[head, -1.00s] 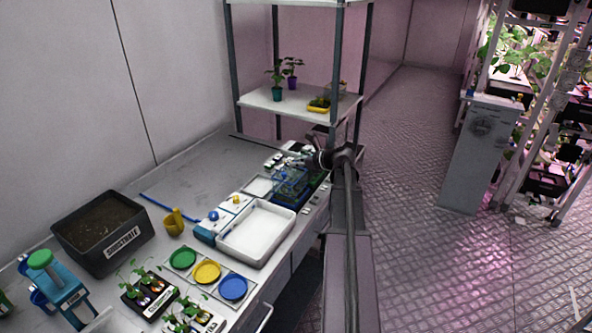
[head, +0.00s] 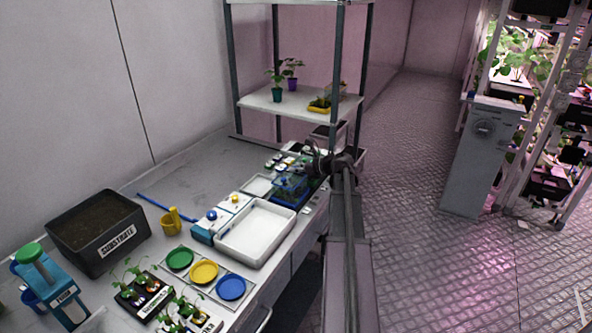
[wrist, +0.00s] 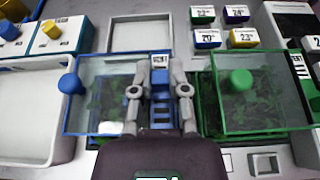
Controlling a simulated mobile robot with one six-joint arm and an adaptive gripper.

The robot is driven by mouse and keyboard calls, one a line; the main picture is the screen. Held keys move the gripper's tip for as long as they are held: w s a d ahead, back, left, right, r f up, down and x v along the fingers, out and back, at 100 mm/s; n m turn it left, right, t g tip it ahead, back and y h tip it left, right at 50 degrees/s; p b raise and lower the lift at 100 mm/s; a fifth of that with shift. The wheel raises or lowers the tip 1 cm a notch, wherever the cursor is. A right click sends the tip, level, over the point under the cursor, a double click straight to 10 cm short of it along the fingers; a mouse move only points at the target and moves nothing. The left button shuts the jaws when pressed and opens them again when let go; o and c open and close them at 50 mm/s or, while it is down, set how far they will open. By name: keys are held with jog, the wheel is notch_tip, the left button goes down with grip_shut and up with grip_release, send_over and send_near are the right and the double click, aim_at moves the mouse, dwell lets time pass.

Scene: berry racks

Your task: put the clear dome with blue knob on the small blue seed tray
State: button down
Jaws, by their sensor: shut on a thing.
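The clear dome with blue edges (wrist: 102,72) spans the left and middle of the wrist view. A blue knob (wrist: 70,83) shows at its left side. In the head view the dome (head: 290,184) is at the back right of the bench, over dark green growth. My gripper (wrist: 160,72) is over the dome's right part, its fingers apart with a blue part between them; it is shut on the dome, though the exact grip spot is unclear. The small blue seed tray is mostly hidden under the dome, and whether the two touch is unclear.
A second clear dome with a green knob (wrist: 240,80) stands close on the right. A white tray (head: 258,232) lies to the left. Small labelled blocks (wrist: 208,38) stand behind, beside a shallow grey tray (wrist: 139,33). A shelf rack (head: 285,103) rises beyond.

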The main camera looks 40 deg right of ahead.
jog(key=shift+f, duration=0.15)
jog(key=c, duration=0.6)
grip_release()
jog(key=shift+c, duration=0.2)
jog(key=shift+s+r, duration=0.1)
jog(key=shift+r, duration=0.2)
jog(key=p+v, duration=0.4)
jog(key=v, duration=0.7)
jog(key=shift+s+d+p, duration=0.25)
jog(key=shift+s+p, duration=0.05)
